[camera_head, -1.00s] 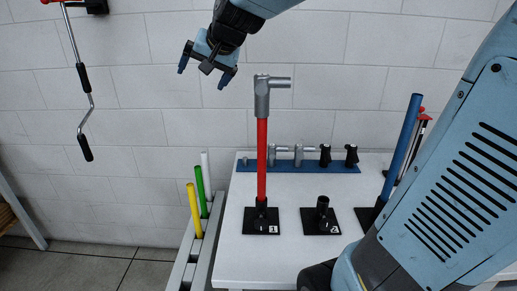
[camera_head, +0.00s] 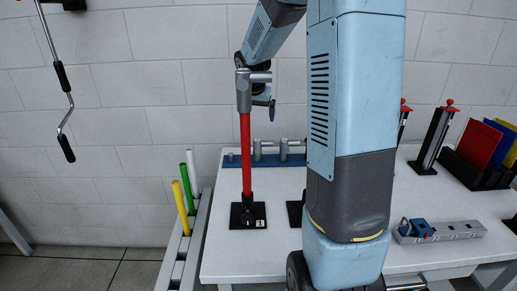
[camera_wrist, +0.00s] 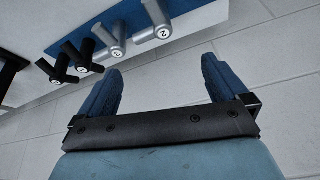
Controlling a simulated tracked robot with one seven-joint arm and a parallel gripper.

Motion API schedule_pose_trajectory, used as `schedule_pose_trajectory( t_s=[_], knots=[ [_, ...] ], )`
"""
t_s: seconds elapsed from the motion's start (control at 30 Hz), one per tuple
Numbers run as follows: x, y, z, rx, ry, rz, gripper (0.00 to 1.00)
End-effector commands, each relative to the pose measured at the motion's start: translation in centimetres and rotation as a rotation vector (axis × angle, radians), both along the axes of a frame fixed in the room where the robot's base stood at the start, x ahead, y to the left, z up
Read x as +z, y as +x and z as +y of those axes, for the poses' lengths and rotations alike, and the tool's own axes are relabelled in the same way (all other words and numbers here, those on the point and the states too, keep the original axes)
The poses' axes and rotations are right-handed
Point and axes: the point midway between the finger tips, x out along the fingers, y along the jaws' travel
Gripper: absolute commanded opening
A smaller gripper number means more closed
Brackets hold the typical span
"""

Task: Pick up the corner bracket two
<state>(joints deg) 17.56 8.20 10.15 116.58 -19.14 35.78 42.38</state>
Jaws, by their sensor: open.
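Grey corner brackets stand on a blue rack (camera_head: 232,161) at the back of the white table. In the wrist view, one grey bracket (camera_wrist: 157,18) has a round tag that looks like a 2; the other grey bracket (camera_wrist: 108,38) has a tag I cannot read surely. Both also show in the head view, one left (camera_head: 262,151) and one right (camera_head: 291,150). My gripper (camera_wrist: 160,68) is open and empty, its blue fingers wide apart, clear of the brackets. In the head view it is above the rack, partly hidden behind the bracket-topped red pole.
The red pole (camera_head: 246,150), topped by a grey bracket (camera_head: 244,92), stands in a black base marked 1. Two black brackets (camera_wrist: 65,62) sit on the rack. Yellow (camera_head: 180,210), green and white tubes stand left of the table. My arm hides the table's middle.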

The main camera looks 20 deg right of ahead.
Motion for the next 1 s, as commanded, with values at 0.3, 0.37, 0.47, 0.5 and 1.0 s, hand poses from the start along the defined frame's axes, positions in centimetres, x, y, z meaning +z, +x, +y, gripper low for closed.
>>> schedule_pose_trajectory(
  t_s=[0.3, 0.37, 0.47, 0.5, 1.0],
  knots=[
    [-3.7, 0.7, -2.2, -0.028, -0.014, 0.026, 1.00],
    [-4.7, 1.0, -2.5, -0.027, -0.013, 0.027, 1.00],
    [-6.3, 1.5, -2.9, -0.027, -0.014, 0.026, 1.00],
    [-6.9, 1.7, -3.0, -0.027, -0.014, 0.024, 1.00],
    [-11.2, 2.7, -3.8, -0.028, -0.013, 0.025, 1.00]
  ],
)
